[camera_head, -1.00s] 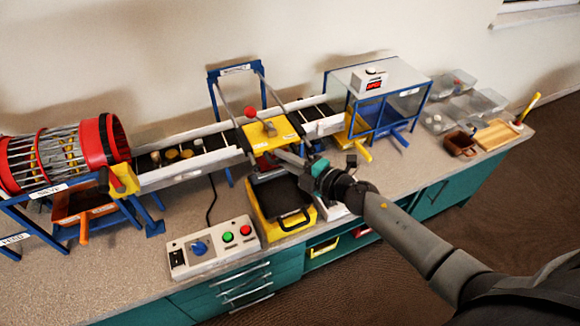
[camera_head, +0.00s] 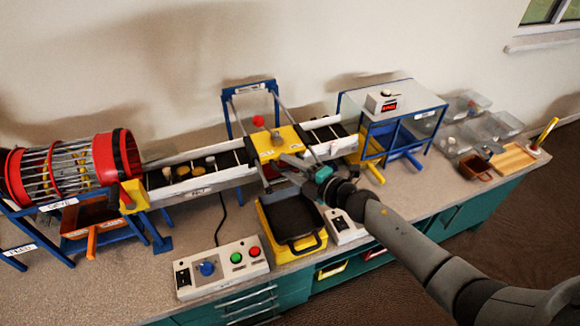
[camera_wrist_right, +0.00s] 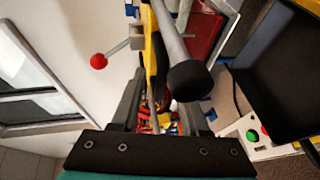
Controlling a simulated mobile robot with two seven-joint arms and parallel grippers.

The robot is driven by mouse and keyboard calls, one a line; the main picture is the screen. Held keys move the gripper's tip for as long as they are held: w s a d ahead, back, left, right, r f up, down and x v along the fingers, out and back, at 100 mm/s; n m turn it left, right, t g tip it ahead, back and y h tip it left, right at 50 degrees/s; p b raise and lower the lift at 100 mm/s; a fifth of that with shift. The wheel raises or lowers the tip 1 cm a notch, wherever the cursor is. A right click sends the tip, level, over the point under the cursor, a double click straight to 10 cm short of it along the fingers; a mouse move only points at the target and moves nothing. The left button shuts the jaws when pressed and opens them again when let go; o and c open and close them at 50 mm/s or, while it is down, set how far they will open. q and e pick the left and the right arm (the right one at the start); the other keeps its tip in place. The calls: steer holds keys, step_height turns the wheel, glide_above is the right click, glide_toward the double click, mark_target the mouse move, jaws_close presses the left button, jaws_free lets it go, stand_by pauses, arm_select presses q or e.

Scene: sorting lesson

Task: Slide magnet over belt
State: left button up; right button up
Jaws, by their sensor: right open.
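The yellow magnet carriage (camera_head: 264,141) sits on rails under a blue frame (camera_head: 227,111), across the dark conveyor belt (camera_head: 225,161). A lever with a red ball (camera_head: 258,120) stands up from it, and the ball also shows in the wrist view (camera_wrist_right: 98,61). My right gripper (camera_head: 287,160) is at the near side of the carriage. In the wrist view its open fingers (camera_wrist_right: 160,105) straddle a yellow edge and a grey rod with a black end (camera_wrist_right: 188,82). I cannot tell whether they touch. My left gripper is not in view.
A red-ringed drum (camera_head: 75,165) stands at the left, and several small pieces lie on the belt near it. A yellow tray with a black inside (camera_head: 292,217) and a control box (camera_head: 222,268) stand in front. A clear-topped blue stand (camera_head: 395,105) and bins (camera_head: 478,103) are at the right.

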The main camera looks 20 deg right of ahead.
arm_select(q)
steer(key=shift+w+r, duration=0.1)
arm_select(e)
steer(key=v, duration=1.5)
steer(key=shift+s, duration=0.15)
